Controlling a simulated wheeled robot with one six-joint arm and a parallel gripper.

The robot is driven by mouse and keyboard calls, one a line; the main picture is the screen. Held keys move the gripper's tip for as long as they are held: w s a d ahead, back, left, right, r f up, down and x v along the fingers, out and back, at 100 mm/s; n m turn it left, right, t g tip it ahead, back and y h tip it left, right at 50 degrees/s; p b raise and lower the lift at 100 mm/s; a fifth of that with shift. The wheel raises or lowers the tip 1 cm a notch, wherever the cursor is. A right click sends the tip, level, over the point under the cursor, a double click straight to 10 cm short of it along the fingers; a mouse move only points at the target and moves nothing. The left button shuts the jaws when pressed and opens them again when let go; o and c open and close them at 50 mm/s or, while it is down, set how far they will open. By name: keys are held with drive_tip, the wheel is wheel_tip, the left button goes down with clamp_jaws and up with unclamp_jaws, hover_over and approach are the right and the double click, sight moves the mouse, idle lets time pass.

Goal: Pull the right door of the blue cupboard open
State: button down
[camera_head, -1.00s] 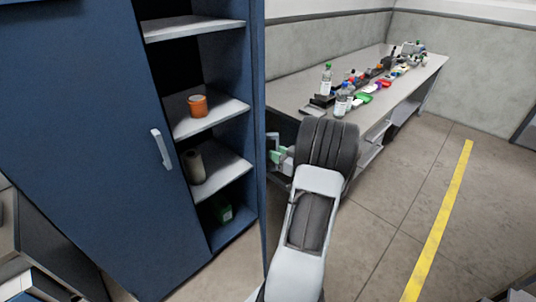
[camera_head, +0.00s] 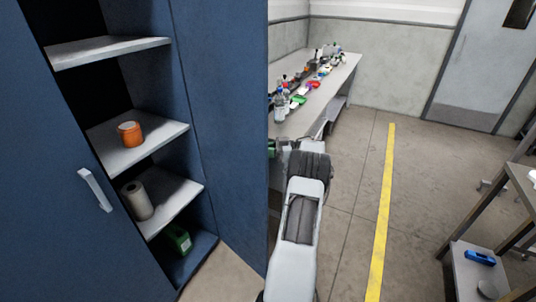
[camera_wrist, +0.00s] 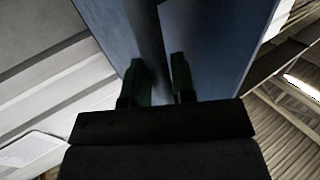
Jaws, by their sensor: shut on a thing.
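The blue cupboard stands at the left of the head view. Its right door (camera_head: 232,120) stands open, its inner face toward me. The left door (camera_head: 50,200) is closed, with a pale handle (camera_head: 95,190). My gripper shows in the wrist view (camera_wrist: 159,75), its green fingers on both sides of a dark upright bar, the right door's handle (camera_wrist: 147,35), shut on it. The door's blue face (camera_wrist: 215,40) fills the wrist view behind it. In the head view, my arm reaches to the door's far side; the fingers and the handle are mostly hidden there.
Cupboard shelves hold an orange tin (camera_head: 130,134), a pale roll (camera_head: 137,201) and a green box (camera_head: 178,239). A long bench (camera_head: 325,90) with bottles and small items stands behind. Floor with a yellow line (camera_head: 383,210) is clear to the right. A metal-framed table (camera_head: 490,215) stands far right.

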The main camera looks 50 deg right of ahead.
drive_tip(key=shift+w+d+g, duration=0.15)
drive_tip(key=shift+d+g, duration=0.15)
drive_tip(key=shift+d, duration=0.2)
drive_tip(key=shift+r, duration=0.1)
drive_tip(key=c, duration=1.1)
unclamp_jaws()
drive_tip(key=shift+w, duration=0.1)
drive_tip(key=shift+o, duration=0.7)
drive_tip(key=shift+d, duration=0.1)
drive_tip(key=shift+s+d, duration=0.1)
drive_tip(key=shift+s, duration=0.1)
